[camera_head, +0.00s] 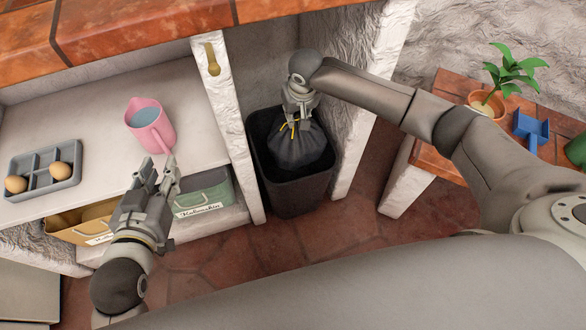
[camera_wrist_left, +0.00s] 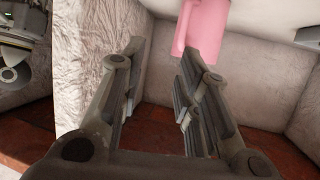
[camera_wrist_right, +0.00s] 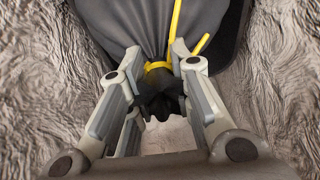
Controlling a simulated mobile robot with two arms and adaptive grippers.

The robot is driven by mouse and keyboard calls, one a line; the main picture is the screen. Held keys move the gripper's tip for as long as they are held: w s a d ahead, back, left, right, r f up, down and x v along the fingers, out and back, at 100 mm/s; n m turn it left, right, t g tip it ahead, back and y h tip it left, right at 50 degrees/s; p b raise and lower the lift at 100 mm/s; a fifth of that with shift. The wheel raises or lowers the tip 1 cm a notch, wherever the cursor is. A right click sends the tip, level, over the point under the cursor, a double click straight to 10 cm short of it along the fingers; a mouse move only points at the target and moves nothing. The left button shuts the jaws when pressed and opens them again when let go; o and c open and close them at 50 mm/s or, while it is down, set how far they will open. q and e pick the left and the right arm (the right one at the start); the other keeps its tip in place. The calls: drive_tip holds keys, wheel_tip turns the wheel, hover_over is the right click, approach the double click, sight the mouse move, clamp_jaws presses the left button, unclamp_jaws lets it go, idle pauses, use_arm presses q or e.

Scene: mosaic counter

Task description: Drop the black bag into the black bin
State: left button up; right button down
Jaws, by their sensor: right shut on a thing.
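The black bag (camera_head: 300,150) with a yellow tie hangs in the mouth of the black bin (camera_head: 291,194), which stands in the alcove under the counter. My right gripper (camera_head: 297,114) is shut on the gathered neck of the bag. In the right wrist view the bag (camera_wrist_right: 140,25) hangs from between the fingers (camera_wrist_right: 160,85), with the yellow tie beside them. The bag's lower part is hidden by the bin wall, so I cannot tell if it touches the bottom. My left gripper (camera_head: 156,172) is open and empty in front of the shelf; its parted fingers show in the left wrist view (camera_wrist_left: 163,60).
A pink pitcher (camera_head: 150,128) and a grey tray (camera_head: 40,192) with eggs stand on the shelf. A green box (camera_head: 203,196) and a tan box (camera_head: 76,235) sit below. White walls flank the bin closely. A potted plant (camera_head: 490,103) and a blue item (camera_head: 530,128) stand at right.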

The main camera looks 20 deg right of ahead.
use_arm(q)
drive_tip(key=shift+w+d+r+t+h, duration=0.15)
drive_tip(key=shift+w+r+t, duration=0.2)
drive_tip(key=shift+r, duration=0.3)
drive_tip(key=shift+w+d+r+t+h, duration=0.1)
drive_tip(key=shift+d+r+t+h, duration=0.05)
drive_tip(key=shift+r+t, duration=0.4)
use_arm(e)
drive_tip(key=shift+f, duration=0.15)
drive_tip(key=c, duration=1.2)
unclamp_jaws()
drive_tip(key=shift+c, duration=0.2)
drive_tip(key=shift+o, duration=0.2)
drive_tip(key=shift+f, duration=0.1)
drive_tip(key=v, duration=1.2)
drive_tip(key=shift+s+a, duration=0.1)
